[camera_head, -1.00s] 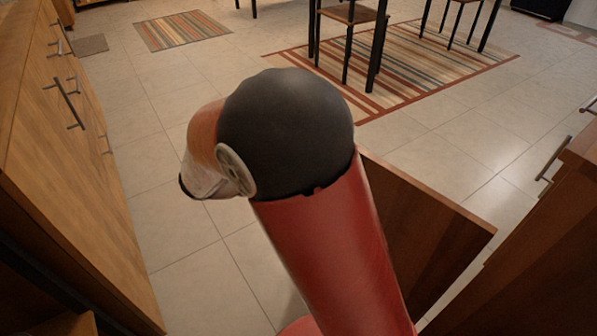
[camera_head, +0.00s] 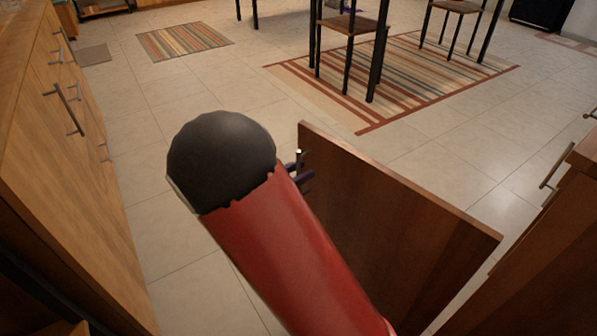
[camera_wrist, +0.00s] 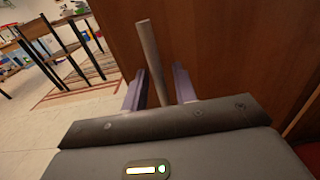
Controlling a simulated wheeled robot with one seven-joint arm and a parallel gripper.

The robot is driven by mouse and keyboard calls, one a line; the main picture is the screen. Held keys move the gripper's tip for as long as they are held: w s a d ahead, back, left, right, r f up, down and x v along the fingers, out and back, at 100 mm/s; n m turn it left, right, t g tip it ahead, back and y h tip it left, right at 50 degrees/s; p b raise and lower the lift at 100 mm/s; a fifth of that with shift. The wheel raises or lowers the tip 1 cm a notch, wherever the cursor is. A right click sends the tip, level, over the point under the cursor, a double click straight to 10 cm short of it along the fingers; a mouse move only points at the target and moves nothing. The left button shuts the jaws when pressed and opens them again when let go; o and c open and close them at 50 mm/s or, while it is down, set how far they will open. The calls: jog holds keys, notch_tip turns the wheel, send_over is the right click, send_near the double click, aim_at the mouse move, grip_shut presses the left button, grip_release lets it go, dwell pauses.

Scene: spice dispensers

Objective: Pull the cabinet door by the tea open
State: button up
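The cabinet door (camera_head: 400,220) is a brown wooden panel standing swung out from the cabinet at the right in the head view. It fills much of the wrist view (camera_wrist: 235,50). Its slim grey bar handle (camera_wrist: 151,55) runs upright between my two purple fingers in the wrist view. A bit of the handle (camera_head: 298,157) shows beside the door's free edge in the head view. My gripper (camera_wrist: 160,85) is open around the handle, with a gap visible between the fingers. My red and black arm hides part of the door's lower left in the head view. No tea is identifiable.
A wooden cabinet (camera_head: 50,150) with bar handles lines the left side. Another cabinet (camera_head: 540,240) stands at the right. Clear tiled floor (camera_head: 160,190) lies between. Chairs (camera_head: 350,30) stand on a striped rug (camera_head: 420,70) beyond the door.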

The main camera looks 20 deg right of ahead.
grip_shut()
jog(key=shift+d, duration=0.1)
jog(key=w+d+m+g+p, duration=0.2)
jog(key=w+d+m+g, duration=0.1)
jog(key=d, duration=0.7)
jog(key=shift+w+g+h, duration=0.4)
jog(key=shift+w+g, duration=0.5)
jog(key=shift+w, duration=0.1)
grip_release()
